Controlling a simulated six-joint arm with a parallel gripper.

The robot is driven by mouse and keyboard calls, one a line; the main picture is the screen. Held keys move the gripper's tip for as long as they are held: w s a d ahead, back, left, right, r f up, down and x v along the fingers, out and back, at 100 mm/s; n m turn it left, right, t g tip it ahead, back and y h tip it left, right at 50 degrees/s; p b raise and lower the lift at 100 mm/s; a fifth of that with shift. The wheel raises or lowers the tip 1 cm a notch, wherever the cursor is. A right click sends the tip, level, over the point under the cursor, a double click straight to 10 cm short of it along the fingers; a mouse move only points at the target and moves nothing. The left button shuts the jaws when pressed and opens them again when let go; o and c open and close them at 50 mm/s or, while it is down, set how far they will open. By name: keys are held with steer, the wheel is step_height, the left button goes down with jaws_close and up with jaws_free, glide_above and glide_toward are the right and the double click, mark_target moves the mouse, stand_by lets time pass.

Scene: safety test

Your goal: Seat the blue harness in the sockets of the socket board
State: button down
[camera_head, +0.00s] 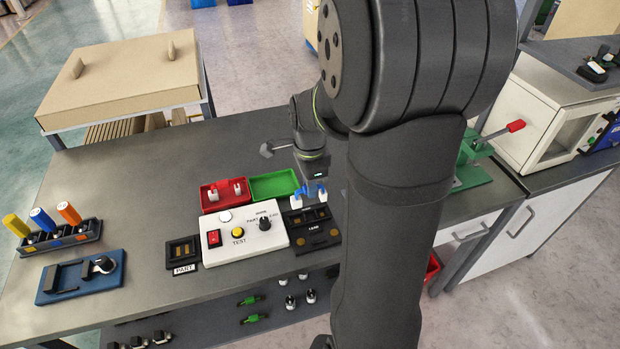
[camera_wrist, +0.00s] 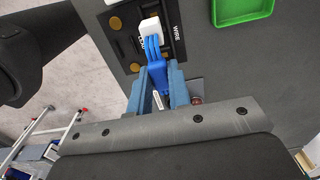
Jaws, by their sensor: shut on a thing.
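My gripper (camera_head: 313,182) is shut on the blue harness (camera_head: 313,190), above the back edge of the black socket board (camera_head: 322,242). In the head view a white plug shows at each side of the blue part. The wrist view shows the blue fingers of my gripper (camera_wrist: 158,98) closed around the harness (camera_wrist: 157,70), whose blue wires run to a white plug (camera_wrist: 150,27). The plug overlaps the dark board (camera_wrist: 127,45) marked WIRE. I cannot tell whether it touches the board or hangs above it. The far plug is hidden in the wrist view.
A white test box (camera_head: 245,245) with a red switch, yellow button and knob stands left of the board. Behind it are a red tray (camera_head: 213,207) with white pieces and an empty green tray (camera_head: 274,196). A green fixture (camera_head: 468,172) stands at right.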

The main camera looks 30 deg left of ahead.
steer(key=shift+f, duration=2.35)
steer(key=shift+f, duration=0.9)
steer(key=c, duration=1.3)
jaws_free()
steer(key=shift+o, duration=0.7)
steer(key=o, duration=0.3)
steer(key=shift+r, duration=3.45)
